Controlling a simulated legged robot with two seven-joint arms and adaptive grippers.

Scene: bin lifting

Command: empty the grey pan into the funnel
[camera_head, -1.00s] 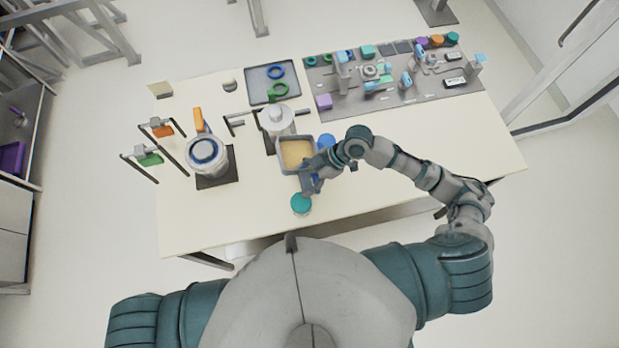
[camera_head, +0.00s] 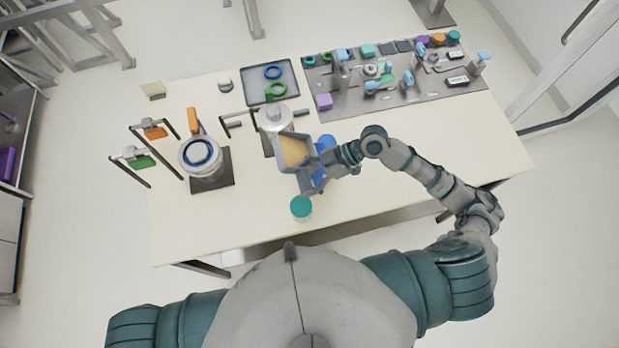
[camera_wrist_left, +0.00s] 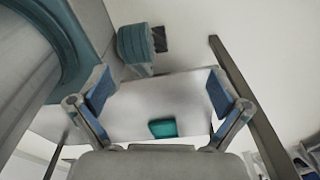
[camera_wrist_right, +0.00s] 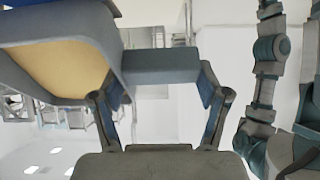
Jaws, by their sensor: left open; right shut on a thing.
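The grey pan (camera_head: 308,150) is square and holds a pale yellow fill; in the head view it is over the middle of the table and looks slightly tilted. My right gripper (camera_head: 318,176) is shut on the pan's handle. The right wrist view shows the handle (camera_wrist_right: 160,66) between the fingers and the pan (camera_wrist_right: 112,30) at the left. A pale round vessel (camera_head: 273,116) just behind the pan may be the funnel; I cannot tell for sure. My left gripper (camera_wrist_left: 158,88) is open and empty in its wrist view, and out of the head view.
A teal-capped jar (camera_head: 301,207) stands near the front edge. A blue-ringed vessel (camera_head: 201,156) stands on a dark base at the left. A tray (camera_head: 256,92) and a cluttered grey board (camera_head: 413,98) are at the back.

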